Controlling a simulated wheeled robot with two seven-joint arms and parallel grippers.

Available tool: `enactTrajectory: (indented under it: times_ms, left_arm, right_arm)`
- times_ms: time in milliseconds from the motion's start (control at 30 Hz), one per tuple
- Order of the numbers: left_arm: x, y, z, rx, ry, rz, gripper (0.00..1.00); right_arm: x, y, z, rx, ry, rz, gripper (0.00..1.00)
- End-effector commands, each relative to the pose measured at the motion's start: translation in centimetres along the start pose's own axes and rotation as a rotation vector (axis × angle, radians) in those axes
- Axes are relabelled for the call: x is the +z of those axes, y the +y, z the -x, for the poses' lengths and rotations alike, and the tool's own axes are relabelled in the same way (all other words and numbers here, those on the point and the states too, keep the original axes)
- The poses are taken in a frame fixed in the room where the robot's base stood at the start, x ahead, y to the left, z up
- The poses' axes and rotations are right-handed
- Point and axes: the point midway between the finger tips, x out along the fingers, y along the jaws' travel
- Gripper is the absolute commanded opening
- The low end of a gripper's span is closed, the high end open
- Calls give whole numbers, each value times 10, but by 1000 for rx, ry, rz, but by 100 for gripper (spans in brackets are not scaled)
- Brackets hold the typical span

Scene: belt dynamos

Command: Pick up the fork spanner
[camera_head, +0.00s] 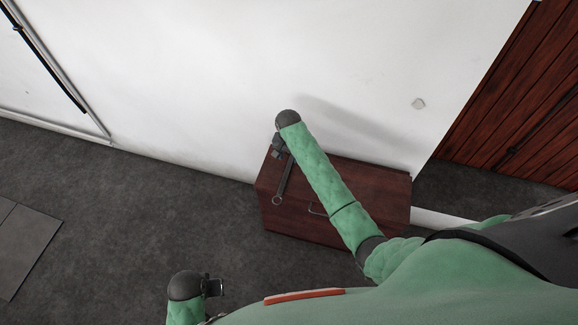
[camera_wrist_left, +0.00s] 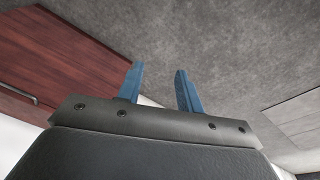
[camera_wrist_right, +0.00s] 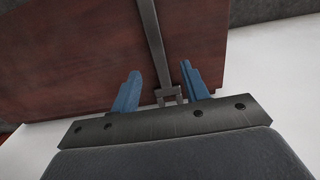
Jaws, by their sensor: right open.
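The fork spanner (camera_head: 285,181), a thin grey metal bar with a ring at its near end, lies on the left part of the dark red-brown cabinet top (camera_head: 365,183). My right gripper (camera_head: 278,152) is above the cabinet's far left corner, at the spanner's far end. In the right wrist view the spanner (camera_wrist_right: 154,45) runs up the picture, and its squared forked end is between the blue fingers (camera_wrist_right: 160,88), which stand apart. I cannot tell whether they touch it. My left gripper (camera_head: 214,287) is over the floor, away from the cabinet; its fingers (camera_wrist_left: 160,88) are open and empty.
The cabinet stands against a white wall (camera_head: 220,80), with a handle (camera_head: 318,209) on its front. A wooden door (camera_head: 525,110) is at the right. Dark grey floor (camera_head: 130,210) is free at the left, with a flat grey panel (camera_head: 25,250) on it.

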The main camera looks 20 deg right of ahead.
Motion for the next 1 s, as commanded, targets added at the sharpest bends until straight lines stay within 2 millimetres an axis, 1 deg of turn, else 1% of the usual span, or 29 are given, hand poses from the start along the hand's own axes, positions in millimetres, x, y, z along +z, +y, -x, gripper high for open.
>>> enactTrajectory:
  times_ms: [67, 167, 300, 400, 533, 767, 800, 867, 1000]
  left_arm:
    - [1, -1, -5, -1, -2, 0, 36]
    - [3, -2, -20, -4, -5, 0, 36]
    - [7, -5, -42, -7, -6, 0, 36]
    - [10, -6, -51, -8, -7, 0, 36]
    - [12, -7, -58, -9, -7, 0, 36]
    - [12, -7, -59, -9, -6, 0, 36]
    - [12, -7, -59, -9, -6, 0, 36]
    - [12, -7, -59, -9, -6, 0, 36]
    - [12, -7, -59, -8, -6, 0, 36]
  right_arm:
    - [1, 0, -4, 0, 0, 0, 45]
    - [3, 2, -13, 1, -1, 0, 45]
    - [6, 3, -28, 1, 0, 1, 45]
    - [6, 2, -40, 1, 0, 1, 45]
    - [6, 2, -49, 0, 0, 1, 45]
    - [6, 2, -50, -1, 1, 1, 45]
    - [6, 2, -50, -1, 1, 1, 42]
    - [6, 2, -50, -1, 1, 1, 30]
    - [6, 2, -50, -1, 1, 1, 2]
